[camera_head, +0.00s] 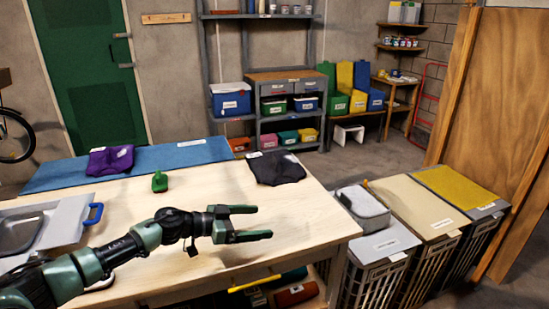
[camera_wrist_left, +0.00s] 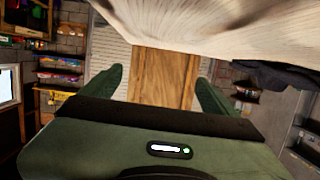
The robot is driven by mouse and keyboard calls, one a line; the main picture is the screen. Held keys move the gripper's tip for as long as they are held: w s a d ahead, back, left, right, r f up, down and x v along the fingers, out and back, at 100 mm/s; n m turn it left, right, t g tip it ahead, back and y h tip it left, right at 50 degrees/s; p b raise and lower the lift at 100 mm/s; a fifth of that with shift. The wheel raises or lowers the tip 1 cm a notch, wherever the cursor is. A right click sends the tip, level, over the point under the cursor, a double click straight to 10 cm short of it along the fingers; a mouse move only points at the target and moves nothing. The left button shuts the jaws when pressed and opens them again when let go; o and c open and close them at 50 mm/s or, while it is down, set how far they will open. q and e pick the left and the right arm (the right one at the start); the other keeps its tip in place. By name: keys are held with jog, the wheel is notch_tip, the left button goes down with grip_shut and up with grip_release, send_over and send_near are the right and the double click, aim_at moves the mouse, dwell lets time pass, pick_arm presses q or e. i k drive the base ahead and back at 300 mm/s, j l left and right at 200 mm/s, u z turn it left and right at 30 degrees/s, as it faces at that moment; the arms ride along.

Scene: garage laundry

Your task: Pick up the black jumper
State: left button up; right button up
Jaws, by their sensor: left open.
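The black jumper (camera_head: 276,168) lies folded on the far right part of the light wooden table (camera_head: 205,200), near its back edge. A pale label shows at its upper left corner. My left gripper (camera_head: 262,222) is open and empty above the front of the table, nearer to me than the jumper and a little to its left. In the left wrist view, the open fingers (camera_wrist_left: 158,88) have nothing between them but a distant wooden panel. A dark cloth, likely the jumper, shows at the right (camera_wrist_left: 275,76). My right gripper is not in view.
A purple folded garment (camera_head: 110,160) lies on a blue mat (camera_head: 190,154) at the table's back. A small green object (camera_head: 159,182) stands near it. A sink (camera_head: 20,233) and blue handle (camera_head: 94,213) are at the left. Lidded hampers (camera_head: 383,243) stand right of the table.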

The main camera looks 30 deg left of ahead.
aim_at(274, 168)
jog(key=i+j, duration=0.9)
jog(key=i, duration=0.15)
